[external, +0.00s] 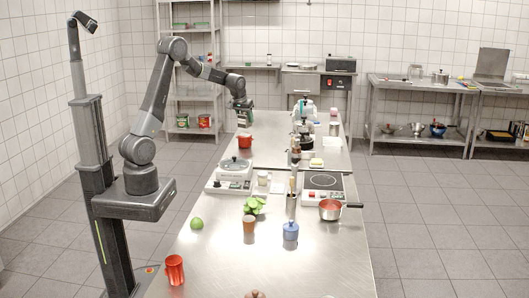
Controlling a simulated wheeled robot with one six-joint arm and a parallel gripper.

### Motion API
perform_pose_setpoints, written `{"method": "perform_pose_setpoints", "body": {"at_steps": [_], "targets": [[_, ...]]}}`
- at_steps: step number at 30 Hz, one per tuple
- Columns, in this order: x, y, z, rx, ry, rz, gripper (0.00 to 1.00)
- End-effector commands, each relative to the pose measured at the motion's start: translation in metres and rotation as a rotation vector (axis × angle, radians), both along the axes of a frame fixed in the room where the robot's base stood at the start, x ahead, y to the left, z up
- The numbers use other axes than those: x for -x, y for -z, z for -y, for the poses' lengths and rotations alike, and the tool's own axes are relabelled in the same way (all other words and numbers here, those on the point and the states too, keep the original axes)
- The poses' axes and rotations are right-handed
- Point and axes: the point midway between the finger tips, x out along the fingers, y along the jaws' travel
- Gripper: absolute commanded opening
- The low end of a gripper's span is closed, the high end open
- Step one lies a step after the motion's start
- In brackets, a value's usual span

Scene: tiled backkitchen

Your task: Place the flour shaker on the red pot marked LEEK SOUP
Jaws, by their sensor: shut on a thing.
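My gripper (243,104) is at the far left part of the long steel table, pointing down. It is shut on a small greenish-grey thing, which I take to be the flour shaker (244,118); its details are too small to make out. A small red pot (245,141) stands on the table just below the held thing, and a gap seems to lie between them. Any marking on the pot is too small to read. A second red pan (331,210) with a dark handle sits at the right edge, nearer the camera.
Bottles stand right of my gripper.

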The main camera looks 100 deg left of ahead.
Motion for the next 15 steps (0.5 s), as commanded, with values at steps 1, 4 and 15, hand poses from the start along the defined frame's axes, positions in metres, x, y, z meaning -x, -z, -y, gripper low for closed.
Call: {"method": "perform_pose_setpoints", "body": {"at_steps": [1, 4, 15], "targets": [[0.0, 0.004, 0.0, 0.001, 0.0, 0.0, 0.26], [0.0, 0.019, 0.001, 0.003, 0.0, -0.001, 0.26], [0.0, 0.038, 0.0, -0.001, -0.001, 0.001, 0.26]]}}
